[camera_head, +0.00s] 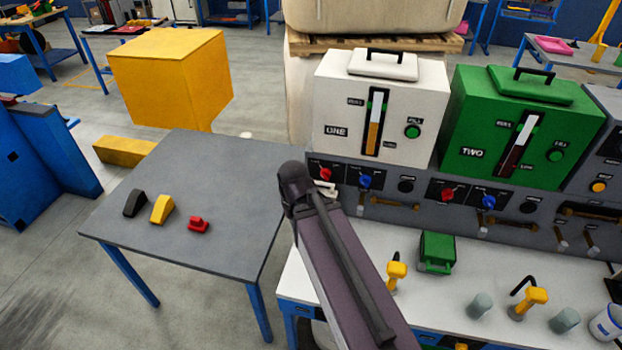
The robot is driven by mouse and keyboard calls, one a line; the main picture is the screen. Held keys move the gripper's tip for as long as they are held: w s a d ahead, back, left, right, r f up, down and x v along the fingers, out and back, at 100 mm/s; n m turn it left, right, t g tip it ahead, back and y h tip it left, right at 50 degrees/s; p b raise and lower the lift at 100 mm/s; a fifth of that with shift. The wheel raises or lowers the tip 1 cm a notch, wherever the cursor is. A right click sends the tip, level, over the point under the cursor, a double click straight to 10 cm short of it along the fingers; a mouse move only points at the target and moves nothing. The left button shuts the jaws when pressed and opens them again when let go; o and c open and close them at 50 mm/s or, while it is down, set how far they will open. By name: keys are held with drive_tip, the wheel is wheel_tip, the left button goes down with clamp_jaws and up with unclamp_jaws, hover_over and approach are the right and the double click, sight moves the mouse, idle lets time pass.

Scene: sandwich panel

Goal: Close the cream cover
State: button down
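The cream cover (384,68) with a black handle is on top of the cream box marked ONE (335,105), at the upper middle. It looks roughly flat there; I cannot tell whether it is fully seated or slightly raised. One dark link of my arm rises from the bottom centre to a black joint left of the panel, below and left of the cream box. My gripper does not show in this view, so its opening and any contents are hidden. The arm link hides part of the panel's left side and the white bench.
A green box marked TWO (480,125) with its own lid stands right of the cream one. Below are a grey panel (470,215) with knobs and levers, and a white bench (450,315) with yellow-handled items. A grey table (215,165) stands left, mostly clear.

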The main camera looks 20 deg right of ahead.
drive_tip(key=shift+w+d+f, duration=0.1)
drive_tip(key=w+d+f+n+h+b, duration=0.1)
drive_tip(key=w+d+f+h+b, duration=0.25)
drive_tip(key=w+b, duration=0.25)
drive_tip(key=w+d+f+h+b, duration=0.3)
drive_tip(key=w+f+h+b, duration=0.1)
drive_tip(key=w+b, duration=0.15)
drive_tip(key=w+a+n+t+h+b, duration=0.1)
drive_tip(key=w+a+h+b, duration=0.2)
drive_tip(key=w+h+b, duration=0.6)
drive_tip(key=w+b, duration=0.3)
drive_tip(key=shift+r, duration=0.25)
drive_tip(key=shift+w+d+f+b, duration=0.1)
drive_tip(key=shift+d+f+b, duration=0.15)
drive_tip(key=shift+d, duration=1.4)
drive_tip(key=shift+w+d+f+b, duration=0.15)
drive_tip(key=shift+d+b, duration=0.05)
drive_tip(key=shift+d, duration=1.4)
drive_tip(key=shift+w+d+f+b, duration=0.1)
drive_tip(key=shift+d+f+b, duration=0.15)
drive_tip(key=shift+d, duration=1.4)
